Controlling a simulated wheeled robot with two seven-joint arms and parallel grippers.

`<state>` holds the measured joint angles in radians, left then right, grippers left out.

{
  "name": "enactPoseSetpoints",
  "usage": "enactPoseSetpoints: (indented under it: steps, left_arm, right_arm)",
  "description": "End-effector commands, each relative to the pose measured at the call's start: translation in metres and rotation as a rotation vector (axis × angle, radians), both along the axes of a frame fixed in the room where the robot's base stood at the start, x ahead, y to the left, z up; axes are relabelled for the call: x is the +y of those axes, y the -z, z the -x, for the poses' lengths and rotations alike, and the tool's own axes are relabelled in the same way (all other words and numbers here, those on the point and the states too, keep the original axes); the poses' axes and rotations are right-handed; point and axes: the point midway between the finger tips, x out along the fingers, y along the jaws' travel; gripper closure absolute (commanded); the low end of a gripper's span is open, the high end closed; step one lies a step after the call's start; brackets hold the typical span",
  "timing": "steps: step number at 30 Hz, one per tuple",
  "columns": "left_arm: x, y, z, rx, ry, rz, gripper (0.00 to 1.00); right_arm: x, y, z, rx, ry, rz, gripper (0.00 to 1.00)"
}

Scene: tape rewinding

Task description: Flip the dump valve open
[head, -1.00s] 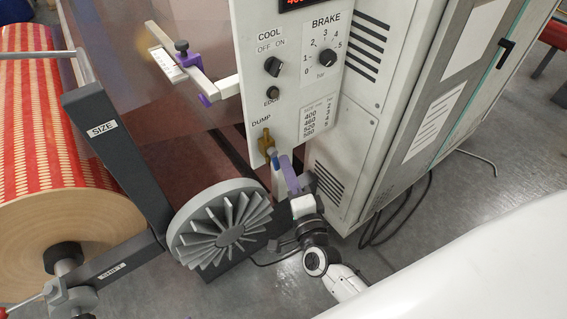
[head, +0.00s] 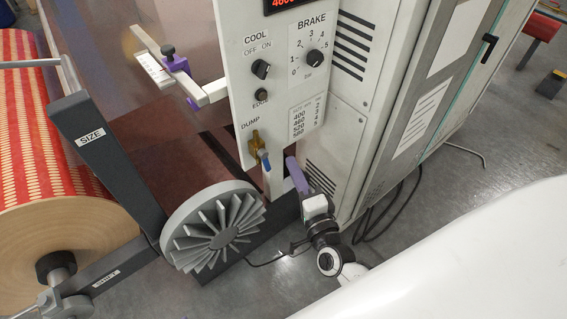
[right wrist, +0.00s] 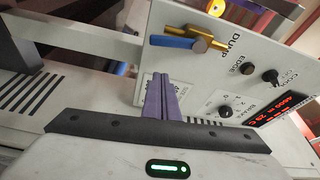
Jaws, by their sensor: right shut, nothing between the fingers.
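The dump valve (head: 254,141) is a brass body on the white control panel (head: 300,105), under the DUMP label, with a blue lever. In the head view the blue lever (head: 264,160) hangs downward from the brass body. In the right wrist view the brass valve (right wrist: 200,36) and its blue lever (right wrist: 172,43) show above the fingertips. My right gripper (head: 291,164) is shut and empty, to the right of and a little below the lever, apart from it. Its purple fingers (right wrist: 160,78) are together in the wrist view. My left gripper is not in view.
The panel carries a COOL knob (head: 261,69), an EDGE button (head: 260,95) and a BRAKE dial (head: 315,58). A grey finned wheel (head: 213,232) stands lower left of the valve. A red patterned roll (head: 60,160) lies at the left. A white cabinet (head: 385,90) stands to the right.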

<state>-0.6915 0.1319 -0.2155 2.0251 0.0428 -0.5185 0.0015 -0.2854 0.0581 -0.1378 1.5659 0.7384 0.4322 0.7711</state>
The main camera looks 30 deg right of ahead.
Motion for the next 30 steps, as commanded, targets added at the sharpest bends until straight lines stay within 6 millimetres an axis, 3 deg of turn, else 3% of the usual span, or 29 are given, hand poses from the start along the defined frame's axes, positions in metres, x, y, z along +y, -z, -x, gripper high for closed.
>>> enactPoseSetpoints:
  steps: [6, 11, 30]
  left_arm:
    - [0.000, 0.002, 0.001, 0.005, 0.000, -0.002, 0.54]
    - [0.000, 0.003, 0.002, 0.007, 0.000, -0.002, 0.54]
    - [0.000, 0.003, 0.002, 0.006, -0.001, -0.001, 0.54]
  right_arm:
    - [0.005, 0.002, 0.046, -0.002, 0.002, 0.001, 1.00]
    - [0.008, 0.003, 0.064, -0.003, 0.002, 0.000, 1.00]
    - [0.008, 0.002, 0.070, -0.005, 0.002, 0.002, 1.00]
